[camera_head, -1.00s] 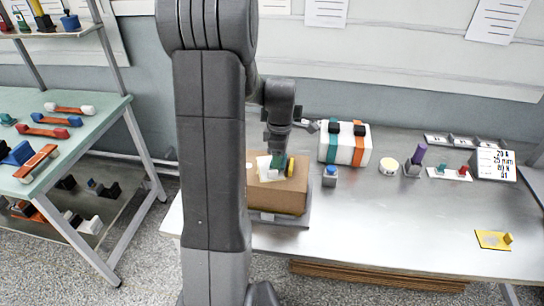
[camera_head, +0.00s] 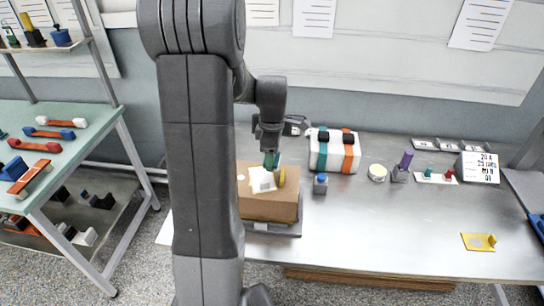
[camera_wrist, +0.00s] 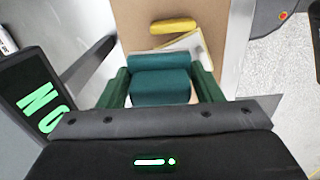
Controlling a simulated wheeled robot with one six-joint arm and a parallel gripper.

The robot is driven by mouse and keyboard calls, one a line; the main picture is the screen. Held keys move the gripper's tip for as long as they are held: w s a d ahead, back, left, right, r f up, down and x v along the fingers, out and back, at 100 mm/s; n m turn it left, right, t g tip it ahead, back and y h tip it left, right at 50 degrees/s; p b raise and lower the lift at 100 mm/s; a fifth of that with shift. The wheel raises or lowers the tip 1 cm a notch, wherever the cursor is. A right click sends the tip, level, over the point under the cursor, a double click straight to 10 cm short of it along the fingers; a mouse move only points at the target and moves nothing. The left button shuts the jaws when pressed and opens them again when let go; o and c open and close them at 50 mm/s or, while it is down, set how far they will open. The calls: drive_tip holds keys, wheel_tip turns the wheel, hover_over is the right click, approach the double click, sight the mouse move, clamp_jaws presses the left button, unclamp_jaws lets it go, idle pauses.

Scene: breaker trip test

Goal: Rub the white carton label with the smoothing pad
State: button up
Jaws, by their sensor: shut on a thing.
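The brown carton (camera_head: 268,207) stands at the table's left front, partly behind my arm. A white label (camera_head: 262,181) lies on its top; in the wrist view the label (camera_wrist: 190,43) shows beyond the pad. My gripper (camera_head: 270,158) is over the carton's top, at the label's far side. In the wrist view my gripper's green fingers (camera_wrist: 161,86) are shut on the teal smoothing pad (camera_wrist: 160,80). The pad hides part of the label. I cannot tell whether the pad touches it. A yellow piece (camera_head: 281,177) sits on the carton right beside the label.
A white box with teal and orange bands (camera_head: 334,150) stands behind right. A grey block with a blue top (camera_head: 320,184) is right of the carton. A round tub (camera_head: 377,172) and a purple-handled piece (camera_head: 401,168) are farther right. The table's front middle is clear.

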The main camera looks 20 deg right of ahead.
drive_tip(key=shift+r, duration=0.3)
drive_tip(key=shift+r, duration=0.1)
drive_tip(key=shift+s+r+p, duration=0.1)
drive_tip(key=shift+r+p, duration=1.05)
drive_tip(key=shift+r, duration=0.35)
drive_tip(key=shift+f, duration=0.1)
